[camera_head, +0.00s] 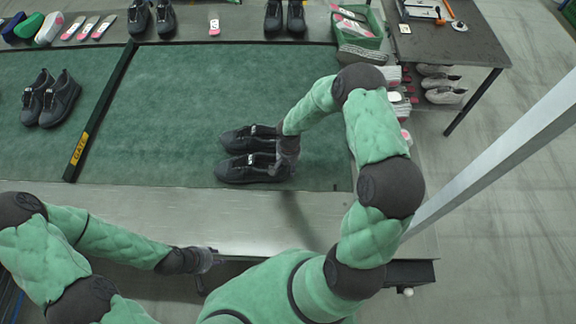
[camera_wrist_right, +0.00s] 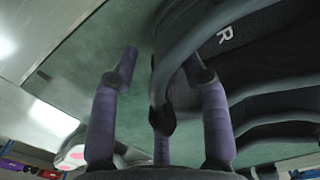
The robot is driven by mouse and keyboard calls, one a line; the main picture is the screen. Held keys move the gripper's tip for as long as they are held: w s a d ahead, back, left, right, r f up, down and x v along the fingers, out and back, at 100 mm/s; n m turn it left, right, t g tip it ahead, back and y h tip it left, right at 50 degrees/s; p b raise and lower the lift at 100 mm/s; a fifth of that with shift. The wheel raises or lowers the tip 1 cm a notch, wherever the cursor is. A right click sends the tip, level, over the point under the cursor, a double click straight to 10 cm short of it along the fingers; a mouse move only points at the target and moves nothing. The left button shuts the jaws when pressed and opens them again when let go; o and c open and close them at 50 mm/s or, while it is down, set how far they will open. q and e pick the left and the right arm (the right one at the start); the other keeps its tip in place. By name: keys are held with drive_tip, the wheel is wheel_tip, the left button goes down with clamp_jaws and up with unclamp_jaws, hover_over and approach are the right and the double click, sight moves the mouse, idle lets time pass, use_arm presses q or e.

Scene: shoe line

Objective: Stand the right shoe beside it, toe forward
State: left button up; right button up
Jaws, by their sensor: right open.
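Two dark shoes stand side by side on the green mat (camera_head: 180,110), toes to the left: a far shoe (camera_head: 245,138) and a near shoe (camera_head: 245,170). My right gripper (camera_head: 288,152) is at their heel end and hides part of the heels. In the right wrist view, its purple fingers (camera_wrist_right: 165,75) are open. A dark shoe (camera_wrist_right: 255,40) marked R lies close, its edge reaching between the fingers. I cannot tell whether they touch. My left gripper (camera_head: 210,268) is in front of the bench's front edge, empty, its fingers apart.
A black bar (camera_head: 103,108) with a yellow label divides the mat. Another shoe pair (camera_head: 50,98) stands left of it. More shoes (camera_head: 285,15) and a green crate (camera_head: 357,28) are along the back. The mat between bar and pair is clear.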

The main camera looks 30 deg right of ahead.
wheel_tip(320, 180, up, 12)
drive_tip(key=shift+f+p, duration=0.25)
drive_tip(key=shift+p, duration=0.45)
